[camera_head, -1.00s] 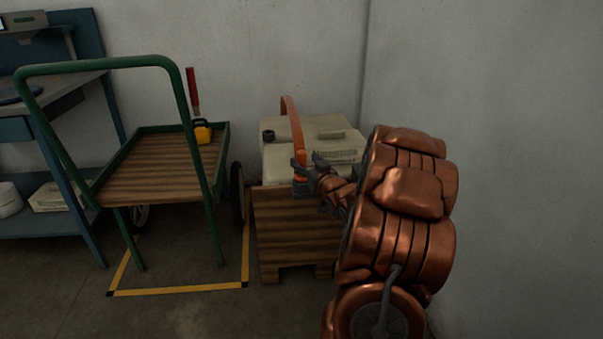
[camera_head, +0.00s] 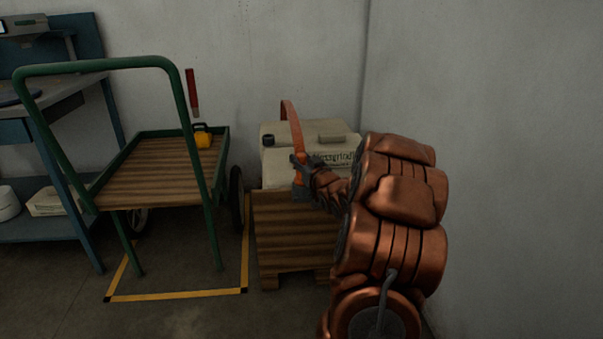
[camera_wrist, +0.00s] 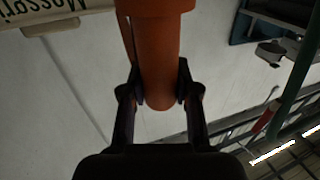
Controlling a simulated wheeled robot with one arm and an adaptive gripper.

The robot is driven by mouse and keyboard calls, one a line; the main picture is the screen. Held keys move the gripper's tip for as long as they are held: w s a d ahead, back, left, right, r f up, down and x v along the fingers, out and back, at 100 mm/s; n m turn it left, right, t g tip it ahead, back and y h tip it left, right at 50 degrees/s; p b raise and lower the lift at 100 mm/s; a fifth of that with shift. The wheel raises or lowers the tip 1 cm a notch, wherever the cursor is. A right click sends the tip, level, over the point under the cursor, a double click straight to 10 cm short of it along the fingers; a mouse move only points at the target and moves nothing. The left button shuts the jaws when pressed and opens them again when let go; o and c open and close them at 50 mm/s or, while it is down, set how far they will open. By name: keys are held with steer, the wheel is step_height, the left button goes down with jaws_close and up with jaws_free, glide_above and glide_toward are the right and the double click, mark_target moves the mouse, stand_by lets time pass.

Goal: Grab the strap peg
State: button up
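The strap peg (camera_head: 301,178) is an orange peg with an orange-red strap (camera_head: 291,122) arching up from it. It is at the left front of the pale box on the wooden pallet. In the wrist view the peg (camera_wrist: 161,60) is a thick orange cylinder with a rounded end, between my two dark fingers. My gripper (camera_wrist: 160,88) has a finger pad against each side of it. In the head view my gripper (camera_head: 301,166) is at the peg, and my copper arm comes in from the right. Whether the peg touches the pallet is unclear.
The pale box (camera_head: 325,173) with printed lettering stands on the wooden pallet (camera_head: 285,225), close to the grey wall. A green cart (camera_head: 168,64) with a yellow item (camera_head: 203,139) stands left, beside a blue workbench (camera_head: 45,130). Yellow tape marks the floor.

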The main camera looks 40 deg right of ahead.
jaws_close()
